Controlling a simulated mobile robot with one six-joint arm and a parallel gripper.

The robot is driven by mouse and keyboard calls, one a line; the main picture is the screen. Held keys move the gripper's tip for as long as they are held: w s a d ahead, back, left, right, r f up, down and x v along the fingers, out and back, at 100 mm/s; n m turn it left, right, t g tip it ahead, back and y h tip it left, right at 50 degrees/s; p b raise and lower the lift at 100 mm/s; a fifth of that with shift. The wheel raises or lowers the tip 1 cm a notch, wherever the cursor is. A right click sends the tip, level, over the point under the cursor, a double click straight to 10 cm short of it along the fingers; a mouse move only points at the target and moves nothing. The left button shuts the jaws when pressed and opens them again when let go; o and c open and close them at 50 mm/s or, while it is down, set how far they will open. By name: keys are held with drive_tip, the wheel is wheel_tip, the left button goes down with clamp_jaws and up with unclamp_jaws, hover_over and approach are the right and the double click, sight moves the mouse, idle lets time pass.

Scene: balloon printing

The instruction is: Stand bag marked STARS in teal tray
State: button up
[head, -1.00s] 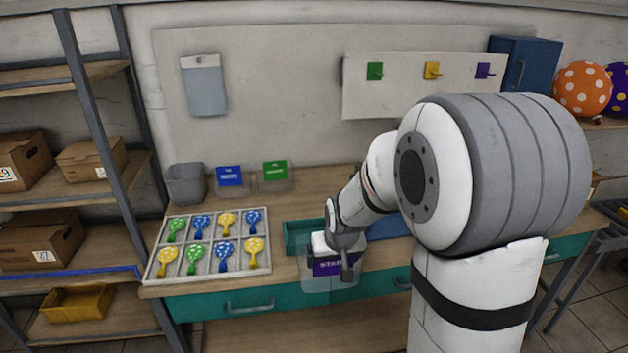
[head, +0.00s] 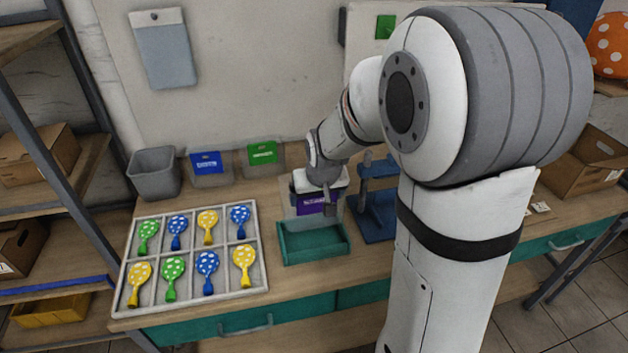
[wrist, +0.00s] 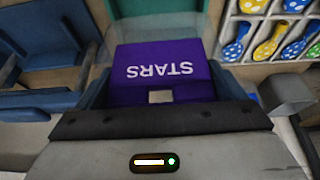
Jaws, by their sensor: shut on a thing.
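The bag marked STARS (wrist: 160,72) has a purple label panel and a clear body. In the wrist view its white lettering is upside down. My gripper (head: 328,198) is shut on this bag, and its purple panel also shows in the head view (head: 308,208). The teal tray (head: 314,256) sits on the bench, empty in its visible part. The bag is upright at the tray's back side, in front of the wall. I cannot tell whether its bottom touches the tray or the bench.
A white divided tray (head: 192,303) with several dotted balloons lies to the left. A grey bin (head: 155,174), a blue-labelled bag (head: 207,165) and a green-labelled bag (head: 262,155) stand behind it. A blue stand (head: 377,212) is close right of the teal tray.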

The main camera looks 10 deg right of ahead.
sight(317, 224)
drive_tip(key=shift+f+b, duration=3.5)
drive_tip(key=shift+f, duration=1.75)
drive_tip(key=o, duration=0.9)
drive_tip(key=p+v, duration=0.3)
drive_tip(key=v, duration=0.3)
drive_tip(key=shift+s+r+p, duration=0.15)
drive_tip(key=shift+r+p, duration=0.1)
drive_tip(key=shift+p, duration=0.15)
drive_tip(key=shift+s+r, duration=0.3)
drive_tip(key=shift+r, duration=0.2)
